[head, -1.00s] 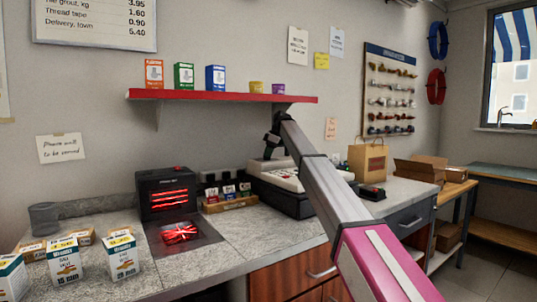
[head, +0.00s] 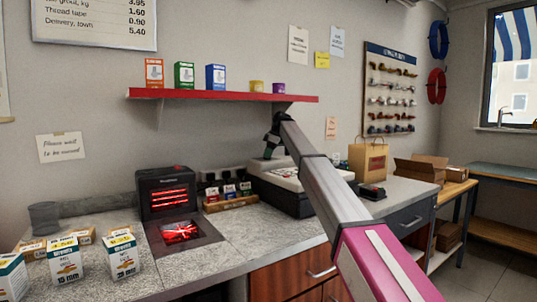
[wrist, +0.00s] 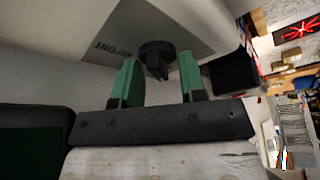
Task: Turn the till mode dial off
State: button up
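The till (head: 285,192) stands on the counter below the red shelf, partly hidden behind my arm. In the wrist view, its pale panel (wrist: 75,30) carries a black mode dial (wrist: 157,56) with partly visible lettering beside it. My gripper (wrist: 159,68) is open, with one green finger on each side of the dial and gaps showing between. The dial looks just at or beyond the fingertips; I cannot tell its exact depth. In the head view, my gripper (head: 268,152) points down at the till's back left, and the dial cannot be made out.
The red shelf (head: 225,95) hangs above. A paper bag (head: 368,160) and a card reader (head: 372,191) are to the right.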

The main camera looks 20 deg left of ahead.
jog(key=shift+w+d+r, duration=0.1)
jog(key=shift+d+r, duration=0.05)
jog(key=shift+r, duration=0.4)
jog(key=shift+w+d+r, duration=0.15)
jog(key=shift+d+r, duration=0.65)
jog(key=shift+r, duration=0.1)
jog(key=w+d, duration=0.2)
jog(key=d, duration=0.9)
jog(key=shift+w, duration=0.25)
